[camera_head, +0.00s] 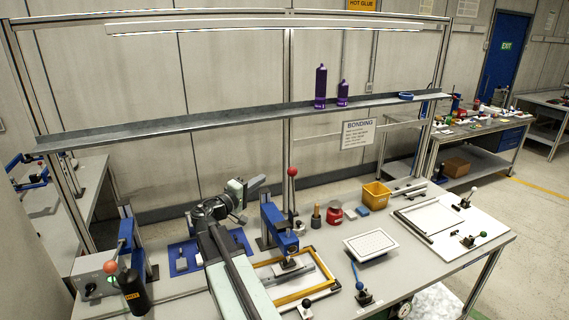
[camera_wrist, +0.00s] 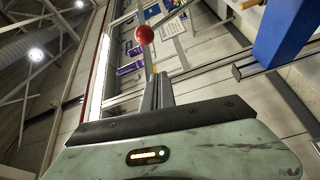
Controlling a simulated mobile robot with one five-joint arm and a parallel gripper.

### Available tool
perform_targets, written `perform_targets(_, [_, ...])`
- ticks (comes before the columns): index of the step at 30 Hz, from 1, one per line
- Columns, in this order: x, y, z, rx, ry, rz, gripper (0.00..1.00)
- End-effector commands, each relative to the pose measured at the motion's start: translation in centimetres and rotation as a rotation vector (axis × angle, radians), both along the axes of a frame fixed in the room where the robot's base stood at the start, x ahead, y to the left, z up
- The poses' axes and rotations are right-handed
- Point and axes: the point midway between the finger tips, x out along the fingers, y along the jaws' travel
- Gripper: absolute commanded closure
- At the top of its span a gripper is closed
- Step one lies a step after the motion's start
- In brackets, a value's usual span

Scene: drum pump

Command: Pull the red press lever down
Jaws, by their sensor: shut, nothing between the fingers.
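The press lever is upright and ends in a red ball knob (camera_head: 292,171). It stands beside the blue press (camera_head: 278,226) at the middle of the bench. The red knob also shows in the wrist view (camera_wrist: 144,34), just beyond my fingertips. My gripper (camera_wrist: 155,88) is shut and empty; its grey fingers point towards the knob. In the head view my gripper is left of the lever and a little lower in the picture, apart from the knob. Part of the lever's stem is hidden behind my fingers in the wrist view.
A yellow frame (camera_head: 260,264) lies under the press. A yellow bin (camera_head: 376,195), a red pot (camera_head: 335,213) and a white tray (camera_head: 371,245) stand to the right. A shelf (camera_head: 220,121) with purple bottles runs above. A second blue press (camera_head: 131,245) is at the left.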

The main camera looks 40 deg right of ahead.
Motion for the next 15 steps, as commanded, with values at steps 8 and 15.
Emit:
perform_targets(8, [0.2, -0.5, 1.2, -0.049, 0.011, 0.005, 1.00])
perform_targets(15, [0.4, -1.5, 1.4, -0.047, 0.011, 0.004, 1.00])
